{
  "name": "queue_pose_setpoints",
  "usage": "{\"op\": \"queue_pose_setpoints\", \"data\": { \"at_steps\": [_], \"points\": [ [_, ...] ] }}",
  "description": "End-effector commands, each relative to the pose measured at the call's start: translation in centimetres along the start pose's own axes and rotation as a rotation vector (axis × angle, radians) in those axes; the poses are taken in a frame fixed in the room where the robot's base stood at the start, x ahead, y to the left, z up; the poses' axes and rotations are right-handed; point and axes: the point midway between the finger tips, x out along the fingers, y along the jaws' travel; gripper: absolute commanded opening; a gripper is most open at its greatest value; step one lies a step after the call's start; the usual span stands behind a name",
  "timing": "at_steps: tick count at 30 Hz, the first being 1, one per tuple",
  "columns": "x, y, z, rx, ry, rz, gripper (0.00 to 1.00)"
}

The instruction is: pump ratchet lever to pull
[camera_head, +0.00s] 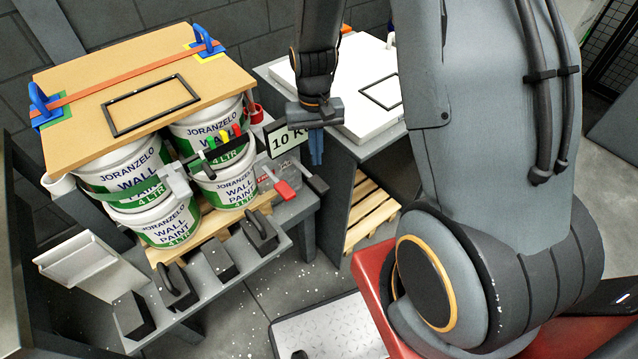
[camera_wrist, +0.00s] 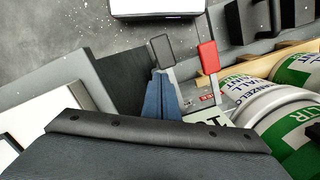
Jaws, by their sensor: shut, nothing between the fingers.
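My gripper (camera_head: 316,147) hangs with its blue fingers pointing down, shut and empty, at the right of the pail stack. It also shows in the wrist view (camera_wrist: 163,98). Just below the fingertips is a black-padded lever (camera_head: 316,184), seen in the wrist view as a dark grey pad (camera_wrist: 162,47) past the fingertips. To its left is a red-handled lever (camera_head: 284,190), also in the wrist view (camera_wrist: 208,58). I cannot tell which one is the ratchet lever, nor whether the fingers touch the black pad. An orange strap (camera_head: 130,81) crosses the board (camera_head: 75,85) on the pails.
White paint pails (camera_head: 163,226) stand under the board on a wooden pallet (camera_head: 215,222). A "10 K" sign (camera_head: 285,140) is close left of my fingers. A grey bench with a white slab (camera_head: 355,125) stands to the right. A low grey shelf (camera_head: 215,300) holds black blocks in front.

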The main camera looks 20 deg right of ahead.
Motion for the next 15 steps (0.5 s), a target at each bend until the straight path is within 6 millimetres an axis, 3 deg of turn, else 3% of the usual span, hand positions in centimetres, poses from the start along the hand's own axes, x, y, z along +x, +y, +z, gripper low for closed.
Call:
{"op": "queue_pose_setpoints", "data": {
  "at_steps": [6, 15],
  "points": [
    [-2.6, 0.0, -0.1, 0.000, 0.002, 0.000, 0.00],
    [-3.3, 0.0, 0.0, 0.000, 0.000, 0.000, 0.00]
  ]
}}
